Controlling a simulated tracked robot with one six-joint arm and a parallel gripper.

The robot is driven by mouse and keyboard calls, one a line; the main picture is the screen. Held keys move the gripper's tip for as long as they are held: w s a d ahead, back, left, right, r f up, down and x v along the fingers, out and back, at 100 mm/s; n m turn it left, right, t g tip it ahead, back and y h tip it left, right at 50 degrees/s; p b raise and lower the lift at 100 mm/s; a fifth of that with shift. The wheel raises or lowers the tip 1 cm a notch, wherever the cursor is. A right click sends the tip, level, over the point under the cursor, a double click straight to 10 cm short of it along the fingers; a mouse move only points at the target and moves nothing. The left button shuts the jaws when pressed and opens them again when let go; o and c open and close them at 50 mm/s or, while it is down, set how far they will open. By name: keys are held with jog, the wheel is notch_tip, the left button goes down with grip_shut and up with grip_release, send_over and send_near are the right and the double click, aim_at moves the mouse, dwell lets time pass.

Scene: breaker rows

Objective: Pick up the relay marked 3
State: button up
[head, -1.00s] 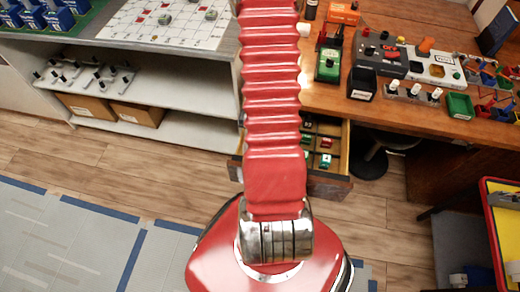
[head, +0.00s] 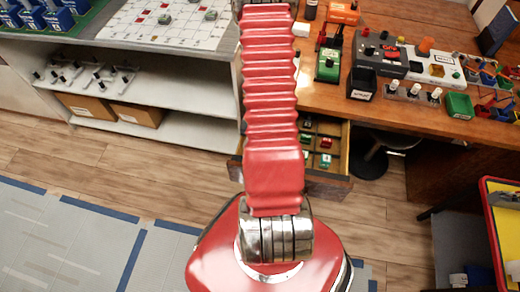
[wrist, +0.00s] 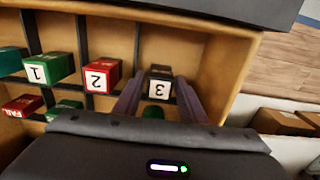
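The relay marked 3 (wrist: 159,88) is a small dark block with a white numbered face, in a compartment of the wooden drawer (wrist: 215,62) in the wrist view. My gripper (wrist: 160,80) is open, its two dark fingers on either side of this relay with small gaps showing. The relay's lower sides are hidden. In the head view the drawer (head: 343,160) stands open under the wooden bench; my arm hides part of it, and my gripper is not visible there.
Left of relay 3 are a red relay marked 2 (wrist: 101,76) and a green one marked 1 (wrist: 49,68), with more relays below. A green piece (wrist: 153,112) shows between my fingers. Dark dividers separate the compartments. The wooden bench (head: 400,120) carries several devices.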

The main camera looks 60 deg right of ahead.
jog(key=shift+f, duration=0.35)
dwell(0.3)
jog(key=c, duration=0.8)
jog(key=shift+r, duration=0.2)
jog(key=shift+c, duration=0.2)
jog(key=shift+r, duration=4.85)
